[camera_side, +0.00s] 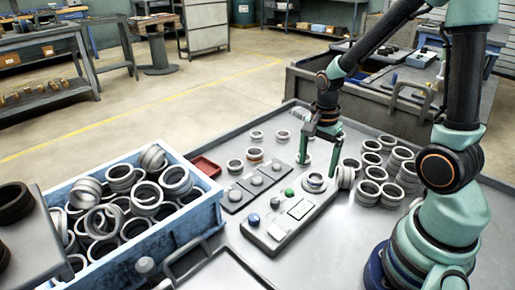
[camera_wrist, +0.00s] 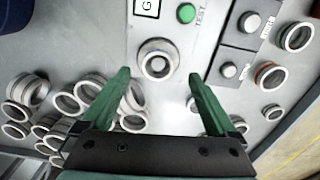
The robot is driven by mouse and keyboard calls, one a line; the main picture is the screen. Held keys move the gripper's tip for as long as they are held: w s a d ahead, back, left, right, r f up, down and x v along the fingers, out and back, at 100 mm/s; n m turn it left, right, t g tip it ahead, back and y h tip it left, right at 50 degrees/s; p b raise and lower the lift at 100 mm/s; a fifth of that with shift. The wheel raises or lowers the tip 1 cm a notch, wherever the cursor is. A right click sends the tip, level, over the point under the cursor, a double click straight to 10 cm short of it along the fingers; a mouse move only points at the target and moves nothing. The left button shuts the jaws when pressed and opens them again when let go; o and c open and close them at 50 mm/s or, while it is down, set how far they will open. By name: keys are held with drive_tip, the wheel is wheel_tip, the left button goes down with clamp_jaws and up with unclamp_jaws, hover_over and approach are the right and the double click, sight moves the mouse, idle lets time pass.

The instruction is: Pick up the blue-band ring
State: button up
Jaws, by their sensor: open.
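My gripper (camera_side: 319,160) is open and empty above the work table. In the wrist view its two green fingers (camera_wrist: 158,78) reach either side of a grey ring-shaped part (camera_wrist: 157,60) on the control panel, without visible contact. The same part shows on the panel in the side view (camera_side: 315,181). A ring with a dark, possibly bluish band (camera_wrist: 296,37) lies at the right of the wrist view; it seems to match a ring (camera_side: 235,166) left of my gripper. I cannot tell its band colour for certain. An orange-band ring (camera_wrist: 270,75) lies beside it.
A blue crate (camera_side: 205,213) full of grey rings stands at the left. Several plain rings (camera_side: 391,194) stand close together right of my gripper. A panel (camera_side: 271,235) with buttons lies in front. A small red tray (camera_side: 206,166) sits behind the crate.

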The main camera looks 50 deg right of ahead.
sight(315, 178)
drive_tip(key=shift+s+f, duration=0.15)
drive_tip(key=shift+f, duration=1.75)
clamp_jaws()
drive_tip(key=shift+r, duration=0.15)
